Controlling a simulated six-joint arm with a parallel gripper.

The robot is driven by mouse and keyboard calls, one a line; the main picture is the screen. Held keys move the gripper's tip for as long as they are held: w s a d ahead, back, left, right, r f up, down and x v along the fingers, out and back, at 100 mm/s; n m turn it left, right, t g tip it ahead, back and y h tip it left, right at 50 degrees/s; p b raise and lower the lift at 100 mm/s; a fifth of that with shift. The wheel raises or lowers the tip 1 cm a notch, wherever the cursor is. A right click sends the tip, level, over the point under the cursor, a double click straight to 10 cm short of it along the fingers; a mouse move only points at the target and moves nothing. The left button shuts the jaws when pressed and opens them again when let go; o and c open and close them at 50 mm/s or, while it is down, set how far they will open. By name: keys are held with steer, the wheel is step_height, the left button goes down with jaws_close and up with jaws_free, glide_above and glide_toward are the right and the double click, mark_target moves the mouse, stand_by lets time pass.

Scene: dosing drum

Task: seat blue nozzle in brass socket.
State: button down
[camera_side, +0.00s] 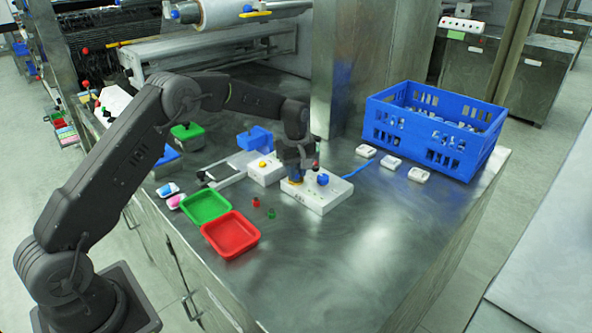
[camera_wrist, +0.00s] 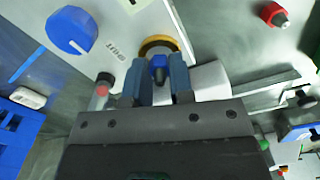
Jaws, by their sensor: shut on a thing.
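The blue nozzle (camera_wrist: 158,67) is between the two fingers of my gripper (camera_wrist: 156,78) in the wrist view, and the gripper is shut on it. The brass socket (camera_wrist: 158,43) is a ring on the white box (camera_wrist: 120,30); the nozzle's tip overlaps its near edge in this view. I cannot tell whether the nozzle is inside the ring or above it. In the side view my gripper (camera_side: 297,172) points down over the left part of the white box (camera_side: 318,198), with a bit of brass (camera_side: 296,182) just below it. The fingers hide most of the socket there.
The box carries a blue knob (camera_side: 322,180). A red nozzle (camera_side: 256,202) and a green one (camera_side: 271,213) stand on the steel table beside the green tray (camera_side: 206,219) and red tray (camera_side: 248,255). A blue crate (camera_side: 455,155) stands right. The front table is clear.

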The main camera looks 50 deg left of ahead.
steer(key=shift+f, duration=0.7)
stand_by(0.9)
